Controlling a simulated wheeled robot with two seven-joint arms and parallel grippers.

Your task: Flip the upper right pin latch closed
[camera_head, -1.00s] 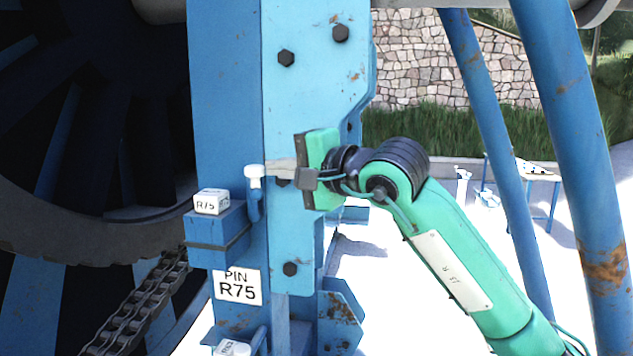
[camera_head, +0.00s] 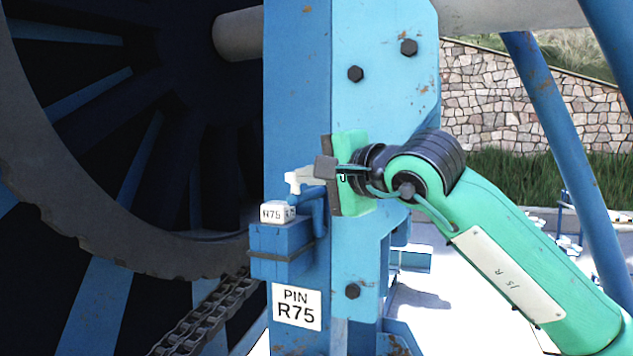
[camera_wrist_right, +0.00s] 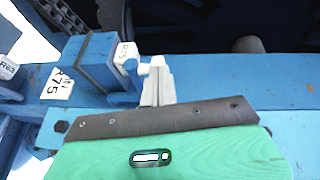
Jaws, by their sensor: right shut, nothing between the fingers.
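The upper right pin latch is a blue lever with a white knob (camera_head: 293,181), beside the blue block (camera_head: 280,250) with a white R75 cap (camera_head: 277,213). The lever leans left toward the block, its knob above and apart from the cap in the head view. My right gripper (camera_head: 306,173) is shut and empty, its pale fingertips against or very near the knob; contact is not certain. In the right wrist view the shut fingers (camera_wrist_right: 157,82) point at the knob (camera_wrist_right: 143,69), near the R75 cap (camera_wrist_right: 125,54). My left gripper is not in view.
A PIN R75 label (camera_head: 297,307) is below the block. The blue upright plate (camera_head: 380,100) with dark bolts stands behind my gripper. The large dark reel (camera_head: 110,225) and a chain (camera_head: 205,318) are at left. Blue posts (camera_head: 560,120) stand at right.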

